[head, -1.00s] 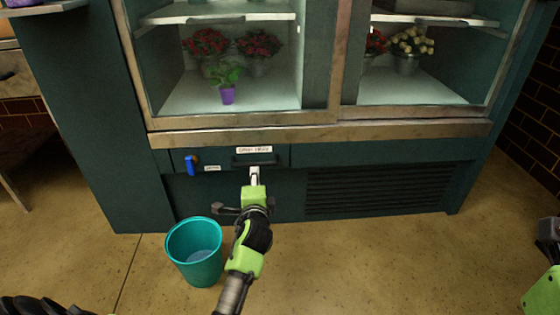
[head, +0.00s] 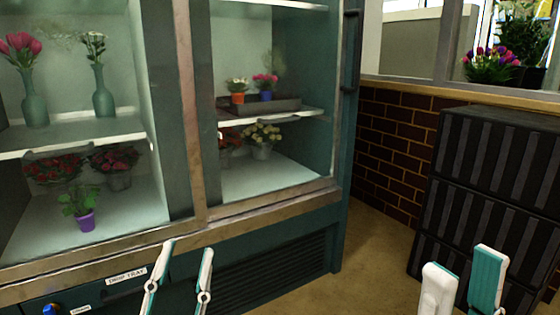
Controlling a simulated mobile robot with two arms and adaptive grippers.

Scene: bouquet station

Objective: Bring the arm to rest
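My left gripper (head: 187,248) points up at the bottom centre, in front of the cooler's lower panel, its two white-and-teal fingers apart with nothing between them. My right gripper (head: 463,258) points up at the bottom right, in front of the black crates, its fingers also apart and empty. Both stand clear of the cooler as far as I can see. The lower arm links are out of the picture.
The green flower cooler (head: 340,230) fills the left and middle, with potted flowers and vases on its shelves. The label "DRIP TRAY" (head: 127,276) and a blue handle (head: 52,309) show low left. Stacked black crates (head: 490,180) stand right; floor shows between.

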